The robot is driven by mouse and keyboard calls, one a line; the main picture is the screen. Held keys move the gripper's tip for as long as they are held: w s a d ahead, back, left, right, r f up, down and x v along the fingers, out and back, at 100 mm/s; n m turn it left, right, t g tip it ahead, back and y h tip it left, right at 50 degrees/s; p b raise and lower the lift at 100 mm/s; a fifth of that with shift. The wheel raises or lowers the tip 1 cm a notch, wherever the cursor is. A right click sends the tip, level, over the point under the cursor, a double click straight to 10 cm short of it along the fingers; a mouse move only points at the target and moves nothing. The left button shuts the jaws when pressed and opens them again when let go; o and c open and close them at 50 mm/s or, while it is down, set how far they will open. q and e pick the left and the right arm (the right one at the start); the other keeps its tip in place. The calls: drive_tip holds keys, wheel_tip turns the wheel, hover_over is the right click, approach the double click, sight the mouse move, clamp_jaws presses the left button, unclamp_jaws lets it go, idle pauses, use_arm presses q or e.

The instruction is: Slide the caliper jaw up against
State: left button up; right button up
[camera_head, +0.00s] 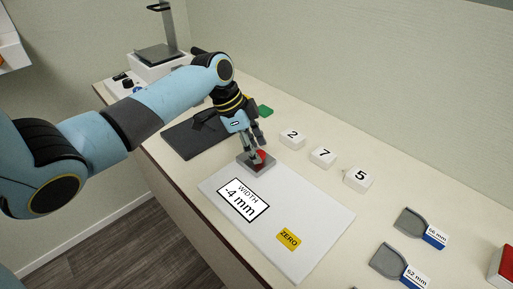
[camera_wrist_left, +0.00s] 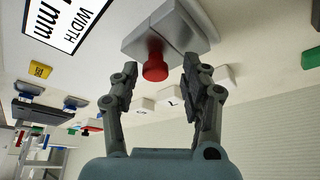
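The caliper is a white board (camera_head: 307,214) with a display (camera_head: 243,200) reading "WIDTH -4 mm" and a yellow ZERO patch (camera_head: 289,239). At its far end is a grey block (camera_head: 262,168) with a red knob (camera_head: 261,156). In the left wrist view, the grey block (camera_wrist_left: 192,22) shows a seam, like two pieces side by side, and the red knob (camera_wrist_left: 155,64) stands out from it. My left gripper (camera_head: 256,150) is at the knob. In the left wrist view its fingers (camera_wrist_left: 160,72) are apart, with gaps either side of the knob. My right gripper is out of view.
White blocks marked 2 (camera_head: 292,139), 7 (camera_head: 323,156) and 5 (camera_head: 358,179) stand along the back. Grey pieces with blue labels, 56 mm (camera_head: 419,224) and 62 mm (camera_head: 399,264), lie at right. A dark mat (camera_head: 190,137) and a scale-like stand (camera_head: 158,58) are behind my left arm.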

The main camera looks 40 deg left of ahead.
use_arm(q)
drive_tip(key=shift+r, duration=0.15)
drive_tip(key=v, duration=1.1)
drive_tip(key=shift+a+r, duration=0.2)
drive_tip(key=shift+r, duration=0.05)
drive_tip(key=shift+s, duration=0.1)
idle(0.7)
